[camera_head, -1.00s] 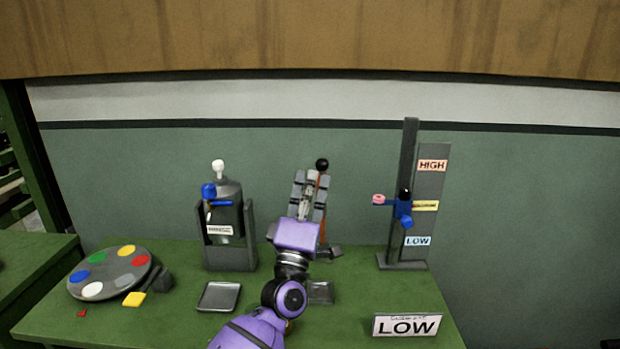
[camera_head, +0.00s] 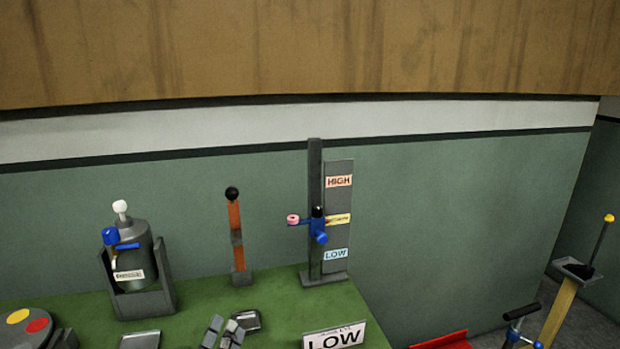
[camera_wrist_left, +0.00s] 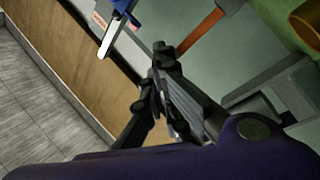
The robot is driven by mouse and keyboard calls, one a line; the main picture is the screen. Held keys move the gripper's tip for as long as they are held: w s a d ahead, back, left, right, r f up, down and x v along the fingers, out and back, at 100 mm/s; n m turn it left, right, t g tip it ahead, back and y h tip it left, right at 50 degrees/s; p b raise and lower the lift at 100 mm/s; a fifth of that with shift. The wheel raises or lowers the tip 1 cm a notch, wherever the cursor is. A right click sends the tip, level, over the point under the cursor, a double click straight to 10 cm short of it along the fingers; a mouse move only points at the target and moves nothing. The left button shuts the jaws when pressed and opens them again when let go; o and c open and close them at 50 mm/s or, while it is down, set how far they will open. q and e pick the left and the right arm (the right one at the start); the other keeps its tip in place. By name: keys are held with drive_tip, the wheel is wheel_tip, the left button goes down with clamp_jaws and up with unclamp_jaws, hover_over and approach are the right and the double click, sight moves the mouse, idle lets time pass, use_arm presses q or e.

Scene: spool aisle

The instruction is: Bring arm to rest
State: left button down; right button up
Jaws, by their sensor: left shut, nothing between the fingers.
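My left gripper (camera_head: 223,331) is low at the bottom edge of the head view, in front of the orange lever (camera_head: 236,236) with its black ball top. In the left wrist view the gripper (camera_wrist_left: 163,50) is shut and empty, its dark fingers together. The lever also shows in the left wrist view (camera_wrist_left: 201,33), apart from the fingers. Most of my left arm is outside the head view. My right gripper is in neither view.
A grey post (camera_head: 315,240) carries a blue slider (camera_head: 318,232) beside the middle, yellow label. A LOW sign (camera_head: 335,338) stands at the front. A bottle in a holder (camera_head: 148,304) and a disc with coloured spots (camera_head: 40,312) are left. A red tray (camera_head: 447,341) is lower right.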

use_arm(q)
drive_tip(key=s+a+f+m+g+y+p, duration=0.1)
drive_tip(key=s+f+m+g, duration=0.3)
drive_tip(key=s+f, duration=1)
drive_tip(key=s+a+f+m+g+y+p, duration=0.1)
drive_tip(key=s+f+m+g, duration=0.4)
drive_tip(key=s+f, duration=0.9)
drive_tip(key=s+g, duration=0.2)
drive_tip(key=s, duration=0.3)
drive_tip(key=shift+s+a+f+g, duration=0.15)
drive_tip(key=shift+s+f+g, duration=0.05)
drive_tip(key=shift+f+g, duration=0.15)
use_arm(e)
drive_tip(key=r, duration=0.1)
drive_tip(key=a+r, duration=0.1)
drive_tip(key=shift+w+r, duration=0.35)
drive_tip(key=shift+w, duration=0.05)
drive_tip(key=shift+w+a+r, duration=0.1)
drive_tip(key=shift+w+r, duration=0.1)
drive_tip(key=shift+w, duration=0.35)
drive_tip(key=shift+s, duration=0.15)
use_arm(q)
drive_tip(key=shift+w+r, duration=0.15)
drive_tip(key=shift+w, duration=0.3)
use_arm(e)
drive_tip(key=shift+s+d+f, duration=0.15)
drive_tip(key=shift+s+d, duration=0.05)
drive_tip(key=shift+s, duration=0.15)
